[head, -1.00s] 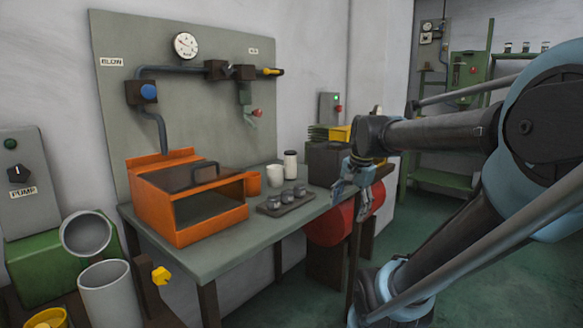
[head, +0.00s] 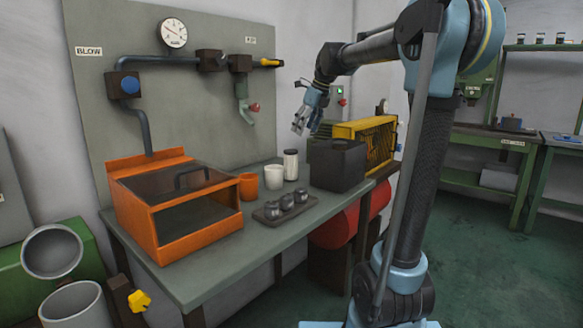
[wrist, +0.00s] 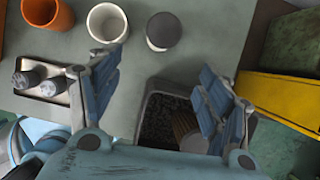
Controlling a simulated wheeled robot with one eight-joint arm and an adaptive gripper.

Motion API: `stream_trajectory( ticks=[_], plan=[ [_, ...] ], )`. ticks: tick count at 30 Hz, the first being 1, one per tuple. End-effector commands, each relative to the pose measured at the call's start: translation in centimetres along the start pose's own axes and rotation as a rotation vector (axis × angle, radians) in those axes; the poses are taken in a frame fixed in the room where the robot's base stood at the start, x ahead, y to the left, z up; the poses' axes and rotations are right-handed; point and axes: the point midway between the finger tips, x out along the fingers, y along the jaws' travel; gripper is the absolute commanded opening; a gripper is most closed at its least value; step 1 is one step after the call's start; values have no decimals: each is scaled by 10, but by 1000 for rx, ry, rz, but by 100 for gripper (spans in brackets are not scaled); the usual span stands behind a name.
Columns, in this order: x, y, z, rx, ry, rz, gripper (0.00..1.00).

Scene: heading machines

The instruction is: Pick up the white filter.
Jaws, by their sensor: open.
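The likely white filter (head: 290,165) is a small upright white cylinder with dark end bands, standing on the bench beside a white cup (head: 274,177). In the wrist view the filter (wrist: 159,42) shows from above with a grey top, near the upper middle, between the directions of the two fingers but beyond their tips. My gripper (head: 305,124) is open and empty, raised above the bench, above and slightly right of the filter. In the wrist view my gripper (wrist: 160,66) has its fingers wide apart, with the dark box below.
A dark open box (head: 337,166) stands right of the filter, with a yellow-framed panel (head: 370,142) behind. An orange cup (head: 248,187), a tray of grey pieces (head: 260,217) and an orange lidded cabinet (head: 150,215) share the bench (head: 235,255). A valve pipe (head: 243,105) hangs above.

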Motion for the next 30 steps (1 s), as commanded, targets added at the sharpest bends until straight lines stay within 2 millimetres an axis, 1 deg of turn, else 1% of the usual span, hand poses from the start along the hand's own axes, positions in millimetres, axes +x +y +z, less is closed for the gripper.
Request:
stream_trajectory(
  ticks=[5,18,22,28,30],
  plan=[
    [22,-2,1,10,-1,0,71],
    [98,-4,0,11,-1,-2,71],
    [112,-4,-1,11,-1,-2,71],
    [123,-4,0,11,-1,-2,71],
    [130,-4,1,11,-1,-2,71]
  ],
)
